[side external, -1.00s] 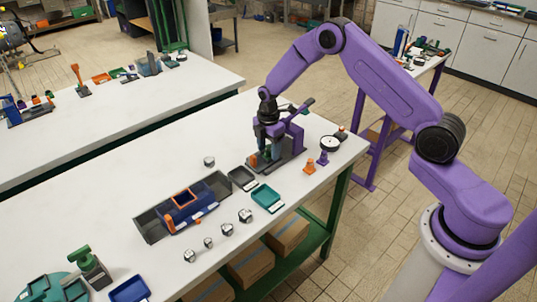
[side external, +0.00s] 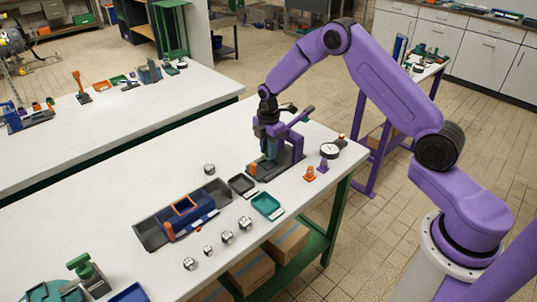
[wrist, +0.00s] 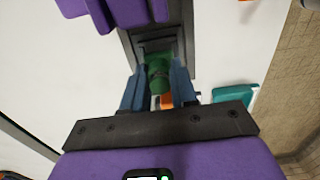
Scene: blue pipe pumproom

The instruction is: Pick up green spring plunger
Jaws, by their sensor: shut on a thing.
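The green spring plunger (wrist: 158,75) shows in the wrist view between my gripper's two blue fingers, over a dark base. My gripper (side external: 269,154) is shut on it, low over the dark base plate (side external: 288,168) of a purple fixture with a lever (side external: 297,140). The fingers hide most of the plunger in the side view. I cannot tell whether it is clear of the base. The wrist view shows the gripper (wrist: 157,92) pointing down at the fixture.
An orange peg (side external: 253,169) stands close left of the gripper. A dial gauge (side external: 329,151) and an orange piece (side external: 310,174) stand to the right.

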